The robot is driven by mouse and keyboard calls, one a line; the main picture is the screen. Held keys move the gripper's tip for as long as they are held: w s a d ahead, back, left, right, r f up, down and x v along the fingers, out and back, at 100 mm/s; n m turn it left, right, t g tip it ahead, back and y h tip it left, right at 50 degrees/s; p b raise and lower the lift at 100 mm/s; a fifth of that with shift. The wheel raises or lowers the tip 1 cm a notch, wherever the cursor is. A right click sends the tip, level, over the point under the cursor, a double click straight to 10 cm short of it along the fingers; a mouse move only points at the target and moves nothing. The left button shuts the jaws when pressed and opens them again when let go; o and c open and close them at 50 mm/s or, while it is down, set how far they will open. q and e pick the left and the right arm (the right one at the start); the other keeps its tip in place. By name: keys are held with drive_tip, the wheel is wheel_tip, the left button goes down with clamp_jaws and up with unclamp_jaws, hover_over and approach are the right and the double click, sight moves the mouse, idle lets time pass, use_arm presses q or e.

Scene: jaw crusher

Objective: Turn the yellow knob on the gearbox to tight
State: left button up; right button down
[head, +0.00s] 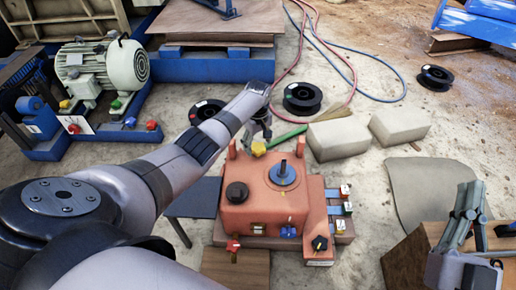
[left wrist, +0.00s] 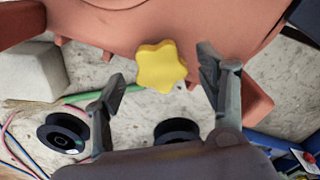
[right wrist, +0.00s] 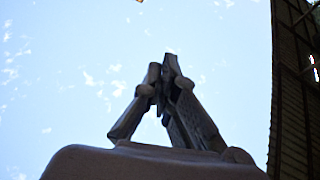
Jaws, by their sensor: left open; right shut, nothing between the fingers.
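The gearbox (head: 268,205) is an orange-red box on the floor in the middle of the head view. Its yellow star-shaped knob (head: 258,148) is on the far side; it shows clearly in the left wrist view (left wrist: 161,66). My left gripper (head: 260,132) is at that far side. In the left wrist view its open fingers (left wrist: 160,85) stand either side of the knob, with gaps on both sides. It is not holding the knob. My right gripper (head: 468,200) is shut and empty at the right; it also shows in the right wrist view (right wrist: 166,65) against the sky.
A blue disc with a shaft (head: 284,174), a dark cap (head: 237,192) and several coloured knobs are on the gearbox. Black spools (head: 303,98), pale blocks (head: 337,139) and red and blue hoses lie beyond. A wooden box (head: 420,250) stands under my right gripper.

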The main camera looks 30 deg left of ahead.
use_arm(q)
drive_tip(key=shift+f+b, duration=0.35)
drive_tip(key=shift+f, duration=0.45)
use_arm(e)
drive_tip(key=s+r+t, duration=0.2)
drive_tip(key=r, duration=0.1)
drive_tip(key=shift+s+d+r+t+y, duration=0.1)
drive_tip(key=shift+s+r+t+y, duration=0.15)
drive_tip(key=shift+t+y, duration=0.15)
use_arm(q)
drive_tip(key=c, duration=1.1)
drive_tip(key=shift+c, duration=0.2)
use_arm(e)
drive_tip(key=shift+w, duration=0.1)
